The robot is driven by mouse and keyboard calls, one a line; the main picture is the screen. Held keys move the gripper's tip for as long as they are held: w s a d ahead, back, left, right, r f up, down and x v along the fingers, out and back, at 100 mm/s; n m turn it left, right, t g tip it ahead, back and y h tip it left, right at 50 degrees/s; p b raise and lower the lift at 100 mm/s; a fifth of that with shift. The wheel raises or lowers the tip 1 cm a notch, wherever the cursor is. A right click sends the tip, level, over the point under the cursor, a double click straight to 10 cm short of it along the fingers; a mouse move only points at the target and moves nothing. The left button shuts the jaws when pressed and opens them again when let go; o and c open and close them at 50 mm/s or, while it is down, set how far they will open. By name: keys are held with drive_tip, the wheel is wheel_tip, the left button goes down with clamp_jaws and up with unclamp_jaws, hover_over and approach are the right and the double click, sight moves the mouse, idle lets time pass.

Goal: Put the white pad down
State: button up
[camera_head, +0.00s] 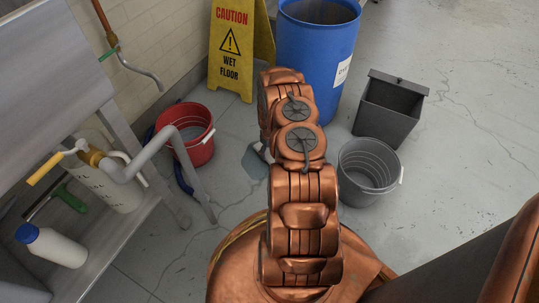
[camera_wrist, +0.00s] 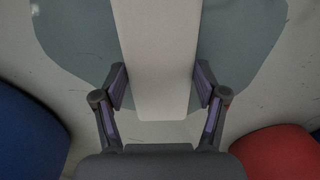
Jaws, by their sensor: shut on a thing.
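The white pad (camera_wrist: 157,50) is a pale, flat-faced block in the wrist view, running from the top edge down between my fingers. My gripper (camera_wrist: 161,84) is shut on it, with one finger pad on each side. Behind the pad lies a blue-grey wet patch (camera_wrist: 75,40) on the floor. The patch (camera_head: 254,163) also shows in the head view, left of my arm. My arm hides the gripper and most or all of the pad in the head view. The gap between pad and floor cannot be told.
A red bucket (camera_head: 199,150) stands left of the patch, a grey bucket (camera_head: 369,176) right of my arm. A blue drum (camera_head: 322,45), a dark bin (camera_head: 385,115) and a yellow wet-floor sign (camera_head: 229,55) stand behind. A metal bench (camera_head: 110,235) is at left. Floor at far right is clear.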

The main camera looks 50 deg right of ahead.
drive_tip(key=shift+f, duration=0.65)
drive_tip(key=shift+r, duration=0.1)
drive_tip(key=o, duration=0.9)
drive_tip(key=shift+o, duration=0.2)
